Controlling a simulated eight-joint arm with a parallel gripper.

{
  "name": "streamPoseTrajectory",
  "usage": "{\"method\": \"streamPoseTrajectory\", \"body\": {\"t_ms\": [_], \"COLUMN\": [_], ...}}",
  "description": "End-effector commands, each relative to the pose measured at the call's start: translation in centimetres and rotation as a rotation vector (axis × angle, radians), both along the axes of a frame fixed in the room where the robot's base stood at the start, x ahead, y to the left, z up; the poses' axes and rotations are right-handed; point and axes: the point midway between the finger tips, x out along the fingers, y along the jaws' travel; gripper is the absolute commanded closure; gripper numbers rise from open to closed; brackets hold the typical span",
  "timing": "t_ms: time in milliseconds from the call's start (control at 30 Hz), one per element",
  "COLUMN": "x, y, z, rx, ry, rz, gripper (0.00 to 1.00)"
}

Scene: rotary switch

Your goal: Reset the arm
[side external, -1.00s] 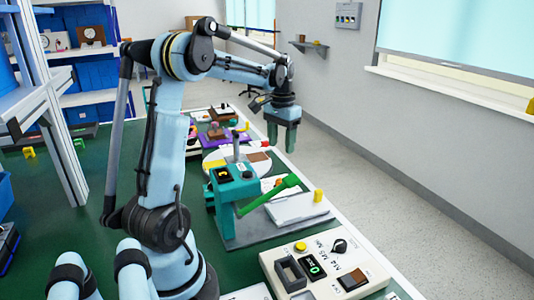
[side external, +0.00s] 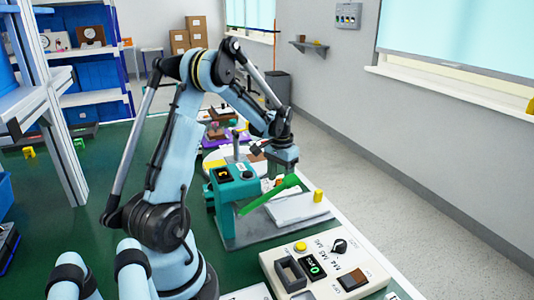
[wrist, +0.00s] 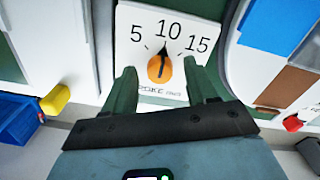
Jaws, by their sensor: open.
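The rotary switch is a white plate (wrist: 150,25) marked 5, 10 and 15, with an orange knob (wrist: 160,70) and a black pointer. The pointer is at about 10 in the wrist view. My gripper (wrist: 165,84) is open, with one green finger on each side of the knob. I see a gap between the fingers and the knob, and cannot tell how high the fingertips are above it. In the side view my gripper (side external: 282,168) is low behind the teal press, and its fingertips and the switch are largely hidden.
A teal press (side external: 235,185) with a green lever (side external: 268,196) stands close in front of my gripper in the side view. A control box (side external: 322,268) is at the front right. In the wrist view a yellow piece (wrist: 55,99) lies at the left.

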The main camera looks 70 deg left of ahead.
Motion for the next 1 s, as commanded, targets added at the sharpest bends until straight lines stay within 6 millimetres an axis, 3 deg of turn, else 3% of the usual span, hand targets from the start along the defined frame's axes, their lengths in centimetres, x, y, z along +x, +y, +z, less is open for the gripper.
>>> {"method": "streamPoseTrajectory", "body": {"t_ms": [567, 1000], "x": [0.0, 0.0], "y": [0.0, 0.0], "z": [0.6, 7.3], "rx": [0.0, 0.0], "ry": [0.0, 0.0], "rz": [-0.003, 0.0], "gripper": [0.43, 0.43]}}
